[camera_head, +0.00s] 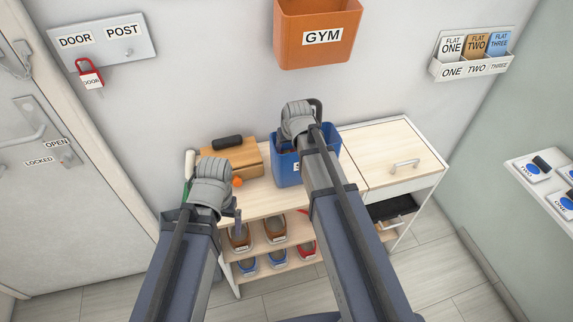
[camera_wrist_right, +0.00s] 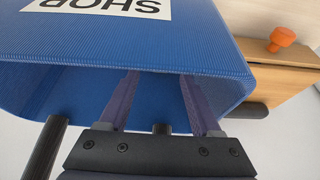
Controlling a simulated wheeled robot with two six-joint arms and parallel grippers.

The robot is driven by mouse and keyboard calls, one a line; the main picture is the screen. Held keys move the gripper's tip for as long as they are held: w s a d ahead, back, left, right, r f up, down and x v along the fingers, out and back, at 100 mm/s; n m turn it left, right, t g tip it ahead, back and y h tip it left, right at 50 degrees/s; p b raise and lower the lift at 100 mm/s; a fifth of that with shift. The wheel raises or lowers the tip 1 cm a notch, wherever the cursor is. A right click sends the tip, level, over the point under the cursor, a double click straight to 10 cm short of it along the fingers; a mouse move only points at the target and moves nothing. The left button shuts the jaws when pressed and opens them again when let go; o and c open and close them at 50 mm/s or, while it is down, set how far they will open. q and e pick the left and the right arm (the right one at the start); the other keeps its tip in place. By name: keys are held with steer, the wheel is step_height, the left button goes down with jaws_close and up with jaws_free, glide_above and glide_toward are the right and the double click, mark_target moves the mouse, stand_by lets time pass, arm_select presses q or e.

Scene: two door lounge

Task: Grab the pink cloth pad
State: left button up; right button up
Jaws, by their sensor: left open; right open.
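No pink cloth pad can be made out in either view. My right gripper (camera_wrist_right: 163,115) is open, and its two fingers reach past the rim into the blue SHOP container (camera_wrist_right: 150,62). The fingertips and the container's contents are hidden. In the head view the blue container (camera_head: 287,172) stands on the wooden bench top against the wall, with my right gripper (camera_head: 292,142) over it and partly hidden by its own arm. My left gripper (camera_head: 210,192) is open in front of the bench's left end, its fingers mostly hidden.
A wooden box (camera_head: 240,160) with an orange knob is left of the container. Shoes (camera_head: 275,226) fill the shelves below. A white drawer cabinet (camera_head: 392,155) is to the right. An orange GYM container (camera_head: 317,30) hangs above. The door (camera_head: 45,160) is at left.

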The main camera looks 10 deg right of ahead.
steer(key=shift+b+x, duration=0.55)
steer(key=shift+x, duration=0.55)
steer(key=shift+r, duration=0.1)
jaws_close()
stand_by(0.5)
